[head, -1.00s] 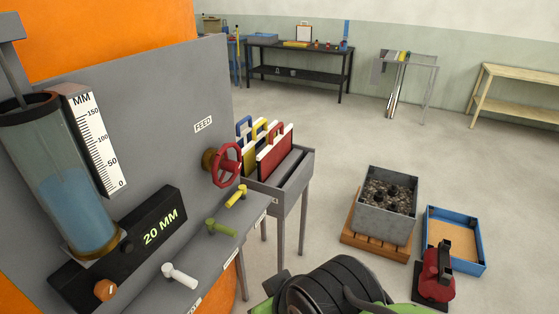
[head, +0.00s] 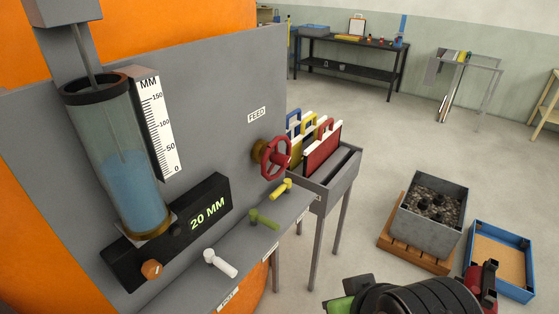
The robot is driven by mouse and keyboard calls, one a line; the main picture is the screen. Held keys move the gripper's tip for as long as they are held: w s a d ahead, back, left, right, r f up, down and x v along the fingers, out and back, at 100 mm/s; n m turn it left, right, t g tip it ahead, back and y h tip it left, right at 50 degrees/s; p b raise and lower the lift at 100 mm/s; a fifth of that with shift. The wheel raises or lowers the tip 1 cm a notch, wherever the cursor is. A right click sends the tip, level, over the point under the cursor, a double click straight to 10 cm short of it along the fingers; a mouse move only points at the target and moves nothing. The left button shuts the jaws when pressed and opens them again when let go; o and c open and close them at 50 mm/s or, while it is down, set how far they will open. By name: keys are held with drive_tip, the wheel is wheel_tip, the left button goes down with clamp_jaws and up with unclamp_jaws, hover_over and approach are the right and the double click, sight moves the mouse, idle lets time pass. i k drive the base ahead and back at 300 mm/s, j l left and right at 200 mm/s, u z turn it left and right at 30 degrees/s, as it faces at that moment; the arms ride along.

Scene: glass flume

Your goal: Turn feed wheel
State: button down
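The feed wheel (head: 276,158) is a red handwheel on a brass-coloured hub. It sticks out of the grey panel (head: 215,100) just below the FEED label (head: 257,115). To its left, a clear cylinder (head: 128,165) holds blue water beside a MM scale (head: 158,125). The water stands near the scale's low end, and the display (head: 208,213) reads 20 MM. A dark, rounded part with green at the bottom edge looks like my arm. My gripper's fingers do not show, and nothing is seen touching the wheel.
A bin of gravel (head: 430,222) on a pallet and a blue tray (head: 503,258) stand on the floor. Open floor lies beyond.

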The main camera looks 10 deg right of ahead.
sight(277, 158)
drive_tip(key=i+l+u, duration=0.15)
drive_tip(key=u, duration=0.3)
drive_tip(key=i+l+u, duration=0.15)
drive_tip(key=u, duration=0.3)
drive_tip(key=l+u, duration=0.25)
drive_tip(key=u, duration=0.2)
drive_tip(key=i+l, duration=0.05)
